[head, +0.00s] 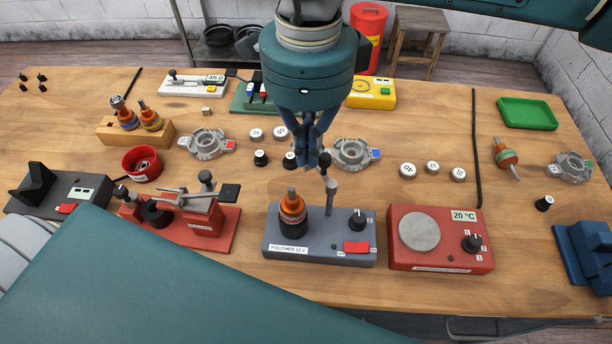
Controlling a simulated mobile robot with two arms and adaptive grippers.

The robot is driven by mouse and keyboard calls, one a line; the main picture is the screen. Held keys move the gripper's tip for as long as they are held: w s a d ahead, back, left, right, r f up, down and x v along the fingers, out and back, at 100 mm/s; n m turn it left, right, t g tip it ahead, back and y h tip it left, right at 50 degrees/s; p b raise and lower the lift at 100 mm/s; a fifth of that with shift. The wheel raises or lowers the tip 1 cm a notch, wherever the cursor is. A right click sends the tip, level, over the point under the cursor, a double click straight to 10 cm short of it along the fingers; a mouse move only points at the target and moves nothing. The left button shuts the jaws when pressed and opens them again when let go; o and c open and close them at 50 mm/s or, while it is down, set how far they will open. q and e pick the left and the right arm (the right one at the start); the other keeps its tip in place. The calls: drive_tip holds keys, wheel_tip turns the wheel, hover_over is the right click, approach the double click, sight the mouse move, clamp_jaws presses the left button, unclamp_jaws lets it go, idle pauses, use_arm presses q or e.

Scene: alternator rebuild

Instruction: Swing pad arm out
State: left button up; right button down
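The polisher (280,246) is a grey box labelled "POLISHER 12 V" at the front middle of the table. An orange and copper rotor (292,212) stands upright in its dark holder. The pad arm (330,193) is a grey lever with a black knob, standing to the right of the rotor. My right gripper (312,164) points down from above, its blue fingertips close to the knob's left side. I cannot tell whether they touch it. The fingers overlap in this view, so their opening is unclear. My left gripper is out of view.
The polisher carries a black dial (357,220) and a red switch (356,247). A red hot-plate unit (440,255) stands to its right and a red fixture (205,228) to its left. Housings and small caps lie behind. My own arm link covers the lower left.

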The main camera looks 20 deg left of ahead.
wheel_tip(320, 180, up, 8)
drive_tip(key=p, duration=0.4)
drive_tip(key=shift+w+f, duration=0.15)
drive_tip(key=shift+f, duration=0.05)
idle(0.4)
idle(0.4)
